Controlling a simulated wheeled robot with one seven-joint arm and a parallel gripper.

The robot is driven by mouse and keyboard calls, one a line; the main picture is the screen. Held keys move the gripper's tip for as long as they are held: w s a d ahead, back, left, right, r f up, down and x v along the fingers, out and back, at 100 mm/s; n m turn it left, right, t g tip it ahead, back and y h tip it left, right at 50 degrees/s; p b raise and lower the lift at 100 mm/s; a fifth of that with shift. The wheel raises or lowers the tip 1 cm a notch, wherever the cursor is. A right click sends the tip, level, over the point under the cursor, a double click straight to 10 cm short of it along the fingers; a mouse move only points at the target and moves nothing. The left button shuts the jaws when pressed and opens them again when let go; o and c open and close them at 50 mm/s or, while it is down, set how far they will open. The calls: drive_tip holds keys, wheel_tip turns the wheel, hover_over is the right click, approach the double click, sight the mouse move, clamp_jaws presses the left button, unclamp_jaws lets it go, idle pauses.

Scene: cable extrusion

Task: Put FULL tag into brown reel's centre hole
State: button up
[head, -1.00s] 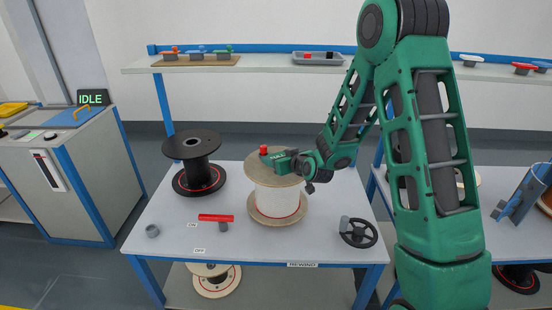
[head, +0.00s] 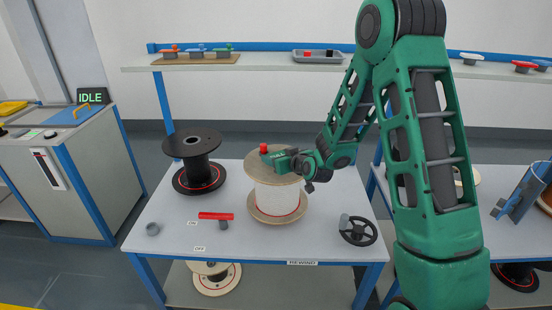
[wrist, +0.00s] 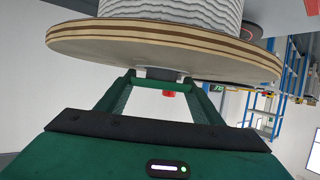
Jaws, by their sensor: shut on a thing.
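The brown reel (head: 253,154) stands upright on the table, wound with white cable. It also shows upside down in the wrist view (wrist: 160,38), its wooden flange edge across the top. My gripper (head: 267,155) is over the reel's upper flange, shut on a small tag with a red top (head: 263,148) and dark body. The tag is between my fingertips in the wrist view (wrist: 168,94). The centre hole is hidden. I cannot tell whether the tag's lower end is in it or above it. No lettering on the tag is readable.
A black reel (head: 192,143) stands to the left. A shelf (head: 270,62) behind holds coloured tags and a grey tray (head: 318,57).

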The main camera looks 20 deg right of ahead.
drive_tip(key=shift+s+f, duration=0.15)
drive_tip(key=shift+s, duration=0.05)
drive_tip(key=shift+w+r, duration=0.1)
drive_tip(key=shift+r, duration=0.45)
idle(0.5)
drive_tip(key=shift+f, duration=0.8)
